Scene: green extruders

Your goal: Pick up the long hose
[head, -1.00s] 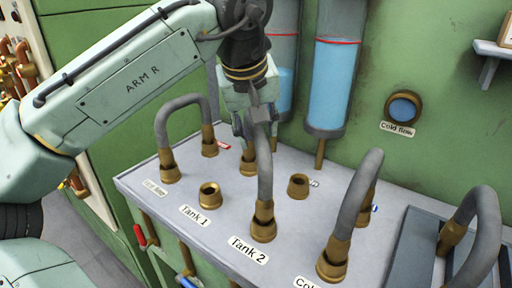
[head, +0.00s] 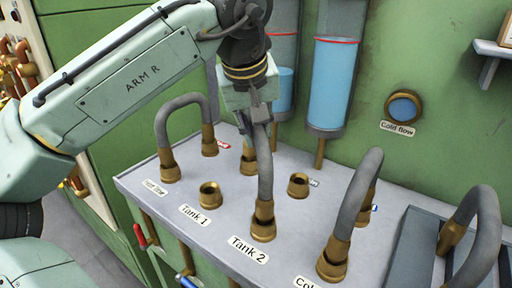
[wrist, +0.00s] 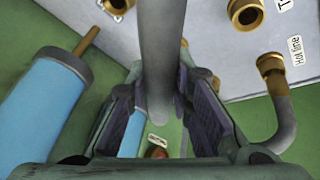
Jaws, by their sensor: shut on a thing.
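A grey hose (head: 265,175) with brass ends arches up from the Tank 2 fitting (head: 263,228) to a fitting at the back of the grey panel. My gripper (head: 258,114) is at the top of this arch, with its fingers shut on it. In the wrist view the hose (wrist: 161,50) runs between the two fingers (wrist: 160,112). The hose's front end sits in its fitting, and my gripper partly covers its top. I cannot tell from these frames whether this hose is longer than the others.
The hot line hose (head: 181,103) arches on the left, and another hose (head: 357,195) stands on the right. A further hose (head: 483,235) is by a dark tray (head: 413,240) at far right. Tank 1 fitting (head: 210,194) is bare. Blue-filled cylinders (head: 333,90) hang behind.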

